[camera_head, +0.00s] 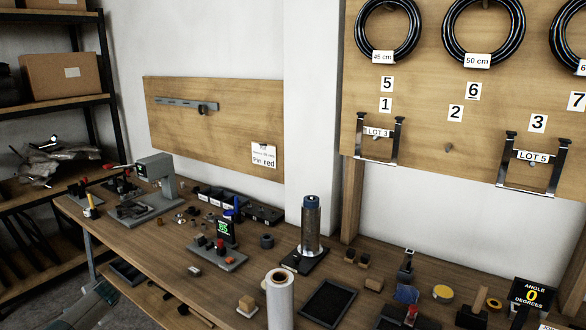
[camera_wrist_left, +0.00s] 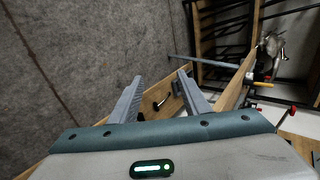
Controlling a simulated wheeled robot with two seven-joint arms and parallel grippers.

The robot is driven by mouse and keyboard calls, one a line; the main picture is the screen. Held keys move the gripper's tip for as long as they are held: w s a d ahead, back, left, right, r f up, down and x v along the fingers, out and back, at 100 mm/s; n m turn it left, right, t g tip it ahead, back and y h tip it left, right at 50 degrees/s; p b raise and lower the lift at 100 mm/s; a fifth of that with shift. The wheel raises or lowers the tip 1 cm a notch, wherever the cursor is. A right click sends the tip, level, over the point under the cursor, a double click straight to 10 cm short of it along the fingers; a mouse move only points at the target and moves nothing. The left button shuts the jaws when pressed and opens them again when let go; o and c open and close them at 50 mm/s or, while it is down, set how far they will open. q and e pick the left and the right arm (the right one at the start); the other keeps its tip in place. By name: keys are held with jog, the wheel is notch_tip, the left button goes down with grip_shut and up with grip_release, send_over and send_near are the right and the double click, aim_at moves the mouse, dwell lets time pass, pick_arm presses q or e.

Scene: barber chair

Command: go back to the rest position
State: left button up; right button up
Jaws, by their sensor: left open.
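My left gripper (camera_wrist_left: 160,76) shows in the left wrist view. Its two fingers are apart, with nothing held between them. Beyond the fingers are the grey floor, a wooden edge and a small dark object (camera_wrist_left: 162,101). In the head view, a partly cut-off teal and grey shape lies at the bottom left corner; I cannot tell if it is part of my left arm. My right gripper is in neither view.
The wooden workbench (camera_head: 150,238) is crowded with small tools, trays, a white roll (camera_head: 280,300) and a metal cylinder (camera_head: 311,225). A shelf rack (camera_head: 60,105) stands at the left. Coiled black hoses (camera_head: 362,40) hang on the wall panel. Grey floor (camera_wrist_left: 75,60) is clear in the wrist view.

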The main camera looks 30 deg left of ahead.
pick_arm(q)
jog(key=s+f+m, duration=0.2)
jog(key=s+f, duration=0.3)
jog(key=s, duration=0.3)
jog(key=s+f+m+t, duration=0.1)
jog(key=s+f, duration=0.4)
jog(key=s, duration=0.4)
jog(key=s+f+m, duration=0.2)
jog(key=s+f, duration=0.3)
jog(key=s, duration=0.3)
jog(key=s+d+f+n+h, duration=0.1)
jog(key=s+d+f+h, duration=0.1)
jog(key=d+f, duration=0.75)
jog(key=s+d+f+n+h, duration=0.1)
jog(key=s+d+f, duration=0.2)
jog(key=d+f, duration=0.65)
jog(key=s+d+f+h, duration=0.2)
jog(key=d+f, duration=0.3)
jog(key=d, duration=0.9)
jog(key=s+d+f+n+h, duration=0.1)
jog(key=d+f, duration=0.3)
jog(key=d, duration=1.4)
jog(key=s+d+f+n+g+h, duration=0.1)
jog(key=d+f+h, duration=0.2)
jog(key=d, duration=1.6)
jog(key=shift+s+d+f+h, duration=0.3)
jog(key=shift+s+f, duration=0.05)
jog(key=shift+f, duration=0.45)
